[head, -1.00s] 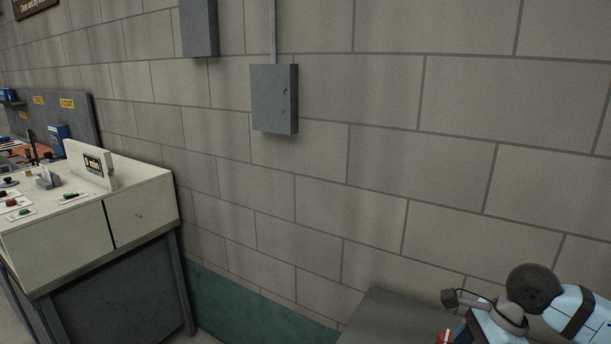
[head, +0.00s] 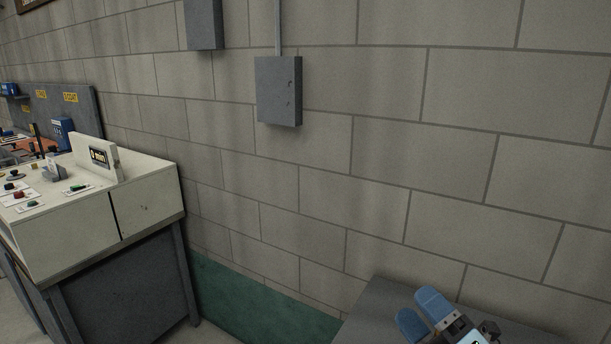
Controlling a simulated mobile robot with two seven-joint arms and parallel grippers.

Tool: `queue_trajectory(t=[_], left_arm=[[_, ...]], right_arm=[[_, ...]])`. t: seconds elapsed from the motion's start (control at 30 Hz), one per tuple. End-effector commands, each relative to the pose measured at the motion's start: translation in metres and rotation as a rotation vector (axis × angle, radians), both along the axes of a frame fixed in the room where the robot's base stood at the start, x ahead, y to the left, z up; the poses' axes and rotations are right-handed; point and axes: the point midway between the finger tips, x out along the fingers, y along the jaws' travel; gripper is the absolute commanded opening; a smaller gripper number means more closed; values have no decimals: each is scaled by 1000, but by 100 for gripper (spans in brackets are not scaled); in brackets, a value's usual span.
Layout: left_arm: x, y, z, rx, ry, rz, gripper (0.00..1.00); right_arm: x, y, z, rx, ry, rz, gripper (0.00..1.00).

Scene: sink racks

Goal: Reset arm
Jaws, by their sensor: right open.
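My right gripper (head: 421,311) shows at the bottom right of the head view. Its two blue fingers stand apart with nothing between them. It is over or in front of a flat grey surface (head: 377,304) by the wall; I cannot tell whether it touches it. The rest of my right arm is cut off by the lower edge of the picture. My left gripper is not in view.
A white console (head: 150,206) with a small display and several buttons stands on a dark stand at the left. Grey electrical boxes (head: 279,91) hang on the block wall (head: 400,140).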

Motion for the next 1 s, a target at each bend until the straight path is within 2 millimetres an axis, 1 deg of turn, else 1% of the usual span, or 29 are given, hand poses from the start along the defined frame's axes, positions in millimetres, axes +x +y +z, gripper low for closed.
queue_trajectory(t=[0.03, 0.07, 0.1, 0.17, 0.2, 0.27, 0.3, 0.4, 0.5, 0.6, 0.7, 0.8, 1.0], left_arm=[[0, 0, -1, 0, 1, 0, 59], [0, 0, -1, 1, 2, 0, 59], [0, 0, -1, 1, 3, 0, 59], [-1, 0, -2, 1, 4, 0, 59], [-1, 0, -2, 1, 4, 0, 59], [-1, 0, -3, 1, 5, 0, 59], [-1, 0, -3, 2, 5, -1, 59], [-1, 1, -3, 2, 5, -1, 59], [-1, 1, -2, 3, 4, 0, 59], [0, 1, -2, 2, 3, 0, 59], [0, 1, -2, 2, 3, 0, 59], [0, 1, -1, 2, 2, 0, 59], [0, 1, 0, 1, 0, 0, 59]], right_arm=[[0, -17, -15, 140, 141, -88, 69], [-1, -27, -25, 219, 226, -143, 69], [-3, -41, -41, 322, 343, -216, 69], [-12, -60, -71, 466, 523, -325, 69], [-21, -72, -92, 556, 644, -398, 69], [-39, -84, -122, 670, 813, -497, 69], [-52, -89, -139, 732, 911, -555, 69], [-83, -97, -173, 845, 1113, -672, 69], [-112, -99, -197, 922, 1272, -762, 69], [-139, -99, -213, 978, 1404, -836, 69], [-164, -97, -226, 1019, 1517, -902, 69], [-186, -95, -235, 1049, 1616, -958, 69], [-225, -90, -246, 1092, 1783, -1049, 69]])
